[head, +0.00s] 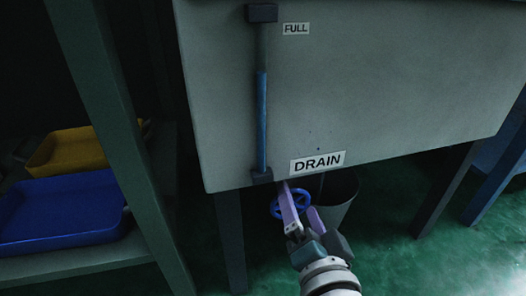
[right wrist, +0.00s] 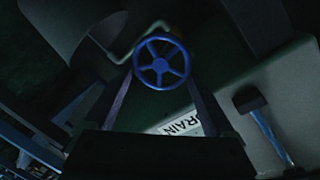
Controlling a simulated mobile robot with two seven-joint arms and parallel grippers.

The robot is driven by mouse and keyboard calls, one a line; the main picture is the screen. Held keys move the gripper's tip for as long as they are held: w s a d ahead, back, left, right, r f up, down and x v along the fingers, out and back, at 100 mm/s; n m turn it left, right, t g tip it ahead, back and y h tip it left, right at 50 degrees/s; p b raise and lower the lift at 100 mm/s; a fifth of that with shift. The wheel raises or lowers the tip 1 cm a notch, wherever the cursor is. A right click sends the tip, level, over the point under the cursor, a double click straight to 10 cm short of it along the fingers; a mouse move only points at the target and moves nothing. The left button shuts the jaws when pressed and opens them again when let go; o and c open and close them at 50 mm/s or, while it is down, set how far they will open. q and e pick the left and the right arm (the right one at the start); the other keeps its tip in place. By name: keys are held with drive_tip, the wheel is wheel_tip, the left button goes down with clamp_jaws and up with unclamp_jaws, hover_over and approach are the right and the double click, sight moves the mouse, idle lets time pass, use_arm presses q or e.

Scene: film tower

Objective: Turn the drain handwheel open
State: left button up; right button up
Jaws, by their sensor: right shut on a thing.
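The drain handwheel is a blue spoked wheel (head: 275,209) below the tank's lower edge, under the DRAIN label (head: 317,162). My right gripper (head: 297,197) reaches up to it from below, and its purple fingers hide part of the wheel in the head view. In the right wrist view the whole wheel (right wrist: 162,75) faces the camera, with its rim between the two fingertips (right wrist: 161,78). The right gripper is shut on the wheel. A pale pipe (right wrist: 128,49) runs beside the wheel. My left gripper is not in view.
The grey tank (head: 390,80) has a blue level tube (head: 262,120) on its front, with a FULL label at the top. A bucket (head: 343,193) stands behind the gripper. Dark legs flank the space. A shelf at left holds blue (head: 60,212) and yellow trays (head: 75,150).

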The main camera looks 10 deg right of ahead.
drive_tip(key=shift+f, duration=0.1)
drive_tip(key=o, duration=1.1)
drive_tip(key=shift+c, duration=0.2)
drive_tip(key=shift+s+r+p, duration=0.25)
drive_tip(key=shift+s+p, duration=0.15)
drive_tip(key=shift+s, duration=0.05)
drive_tip(key=s+a+p, duration=0.1)
drive_tip(key=s+p, duration=0.2)
drive_tip(key=s, duration=0.6)
drive_tip(key=shift+r+p, duration=0.4)
drive_tip(key=shift+r, duration=0.05)
drive_tip(key=shift+a, duration=0.1)
